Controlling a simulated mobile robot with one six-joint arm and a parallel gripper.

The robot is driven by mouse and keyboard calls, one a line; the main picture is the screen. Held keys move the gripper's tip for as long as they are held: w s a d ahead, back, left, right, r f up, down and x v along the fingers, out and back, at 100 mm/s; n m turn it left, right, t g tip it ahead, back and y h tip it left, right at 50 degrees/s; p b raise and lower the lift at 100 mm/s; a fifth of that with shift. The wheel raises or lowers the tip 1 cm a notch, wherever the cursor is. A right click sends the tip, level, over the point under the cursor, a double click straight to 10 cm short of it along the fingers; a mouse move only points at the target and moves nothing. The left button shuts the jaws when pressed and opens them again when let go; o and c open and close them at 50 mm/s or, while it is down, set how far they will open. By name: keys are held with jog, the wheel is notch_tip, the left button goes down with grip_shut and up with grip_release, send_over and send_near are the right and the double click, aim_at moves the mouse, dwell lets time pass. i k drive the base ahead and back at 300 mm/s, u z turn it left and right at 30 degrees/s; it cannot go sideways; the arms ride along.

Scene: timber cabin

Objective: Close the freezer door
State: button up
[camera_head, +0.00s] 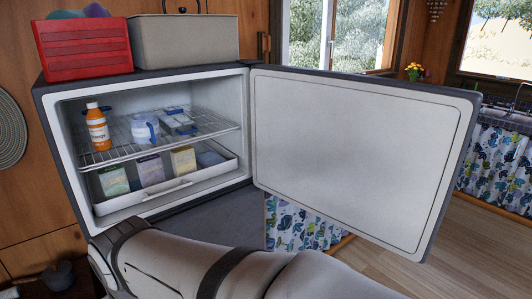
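The freezer (245,90) stands left of centre with its compartment open to view. Its door (350,150) is swung wide open to the right, hinged at the compartment's right edge, and its pale inner panel faces me. My arm crosses the bottom of the view, from the lower right to below the freezer's lower left corner. My gripper is not visible; the arm's far end bends out of sight at the lower left.
Inside are a wire shelf (205,133) with an orange bottle (98,127) and small containers, and a drawer (167,188) with several boxes. A red crate (85,48) and grey bin (184,40) sit on top. Wooden floor (470,240) is clear at right.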

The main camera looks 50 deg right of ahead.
aim_at(380, 161)
jog(key=u, duration=2.15)
jog(key=k, duration=3.05)
jog(key=z, duration=2.1)
